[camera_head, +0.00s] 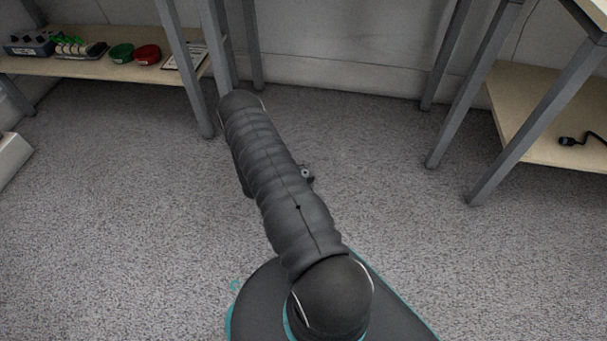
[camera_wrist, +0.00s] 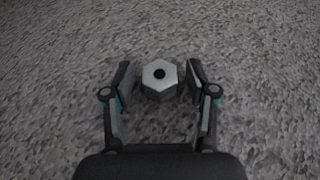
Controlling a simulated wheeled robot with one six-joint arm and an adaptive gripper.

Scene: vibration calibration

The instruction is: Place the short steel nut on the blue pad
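A pale grey hexagonal steel nut (camera_wrist: 160,87) with a dark centre hole is between the two fingers of my gripper (camera_wrist: 159,74) in the wrist view. In the head view my arm hides the nut and most of my gripper. No blue pad is in either view.
A low wooden shelf (camera_head: 115,70) at upper left carries a green bowl (camera_head: 121,54), a red bowl (camera_head: 147,55) and other items. A right-hand shelf (camera_head: 530,110) holds a black corded item (camera_head: 572,141). Grey table legs stand on both sides. Carpet (camera_head: 385,180) between is clear.

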